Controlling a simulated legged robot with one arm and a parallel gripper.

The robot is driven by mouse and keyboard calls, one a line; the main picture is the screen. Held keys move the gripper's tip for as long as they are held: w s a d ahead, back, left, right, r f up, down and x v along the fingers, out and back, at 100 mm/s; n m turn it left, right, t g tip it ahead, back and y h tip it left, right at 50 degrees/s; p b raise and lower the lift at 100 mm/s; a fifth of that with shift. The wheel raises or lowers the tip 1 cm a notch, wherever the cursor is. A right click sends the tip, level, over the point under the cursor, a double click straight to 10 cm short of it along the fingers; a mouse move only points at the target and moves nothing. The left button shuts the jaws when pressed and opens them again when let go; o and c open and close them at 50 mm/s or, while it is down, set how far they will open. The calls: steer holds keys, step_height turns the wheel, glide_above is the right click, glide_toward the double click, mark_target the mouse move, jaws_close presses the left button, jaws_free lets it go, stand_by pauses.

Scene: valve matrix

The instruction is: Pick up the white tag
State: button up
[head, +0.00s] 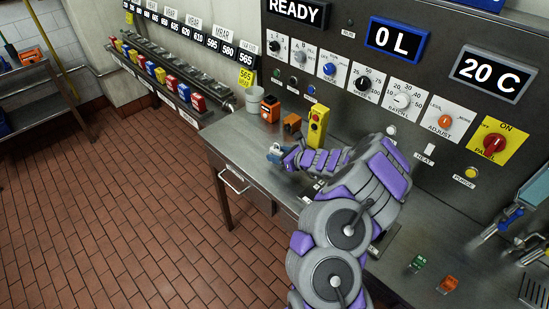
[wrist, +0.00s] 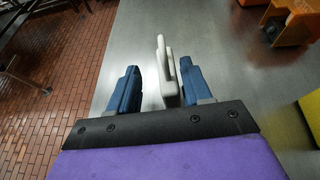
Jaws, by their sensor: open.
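The white tag (wrist: 168,75) stands upright over the steel counter in the wrist view, between the two blue fingers of my gripper (wrist: 155,88). It is closer to the right finger; I cannot tell whether it touches it. There is a clear gap to the left finger. My gripper is open. In the head view my gripper (head: 276,154) is low over the counter near its left front edge, and the tag there is too small to make out clearly.
Green (head: 417,263) and orange (head: 447,284) tags lie at right. A control panel (head: 335,98) rises behind.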

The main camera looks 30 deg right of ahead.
mark_target(272, 152)
steer(key=x, duration=0.2)
steer(key=shift+w+d+f+b, duration=0.15)
steer(key=shift+w+f+b, duration=0.1)
steer(key=shift+w+b, duration=0.05)
steer(key=shift+w+d+f, duration=0.15)
steer(key=shift+w, duration=0.15)
steer(key=shift+w+d, duration=0.1)
steer(key=shift+d, duration=0.2)
steer(key=shift+a, duration=0.4)
steer(key=shift+c, duration=0.6)
steer(key=shift+a, duration=0.35)
steer(key=c, duration=0.3)
steer(key=shift+d, duration=0.1)
steer(key=shift+c, duration=1.4)
steer(key=shift+d, duration=0.4)
jaws_close()
